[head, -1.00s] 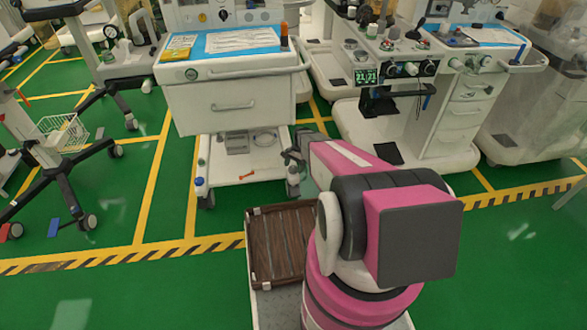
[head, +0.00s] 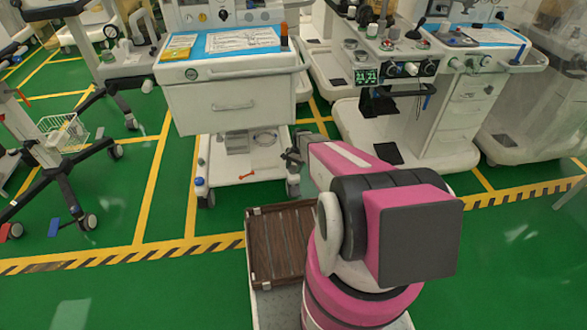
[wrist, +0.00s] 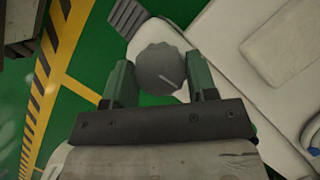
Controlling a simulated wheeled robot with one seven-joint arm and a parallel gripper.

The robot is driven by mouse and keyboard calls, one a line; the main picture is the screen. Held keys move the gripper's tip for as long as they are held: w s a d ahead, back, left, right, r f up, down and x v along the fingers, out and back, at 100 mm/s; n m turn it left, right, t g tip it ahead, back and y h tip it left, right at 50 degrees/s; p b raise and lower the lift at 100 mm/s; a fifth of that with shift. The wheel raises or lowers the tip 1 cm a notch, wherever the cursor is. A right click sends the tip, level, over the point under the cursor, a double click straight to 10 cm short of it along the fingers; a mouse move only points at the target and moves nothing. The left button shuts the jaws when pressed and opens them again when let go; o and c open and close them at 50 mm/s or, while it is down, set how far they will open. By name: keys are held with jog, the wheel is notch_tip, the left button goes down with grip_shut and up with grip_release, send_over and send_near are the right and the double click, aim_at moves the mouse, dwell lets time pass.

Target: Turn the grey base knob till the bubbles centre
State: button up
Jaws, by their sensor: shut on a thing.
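The grey base knob (wrist: 160,68) is a round, scalloped disc with a pale line on its face, in the wrist view. My gripper (wrist: 159,80) has its two green fingers on either side of the knob, shut on it. In the head view my gripper (head: 293,160) is small and dark, at the right side of the lower shelf of the white cart (head: 232,105). The knob cannot be made out there. I cannot make out any bubbles in either view.
The cart's lower shelf (head: 225,173) holds an orange-red item (head: 247,175). A brown slatted tray (head: 278,245) lies beside my arm. A second cart (head: 462,125) stands to the right.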

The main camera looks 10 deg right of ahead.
jog(key=n, duration=0.2)
jog(key=n+h, duration=0.1)
jog(key=n, duration=0.1)
jog(key=shift+w+a+n+g+h, duration=0.1)
jog(key=shift+n+g+h, duration=0.2)
jog(key=shift+g, duration=0.1)
jog(key=shift+n+h, duration=0.7)
jog(key=shift+n, duration=1)
jog(key=o, duration=0.9)
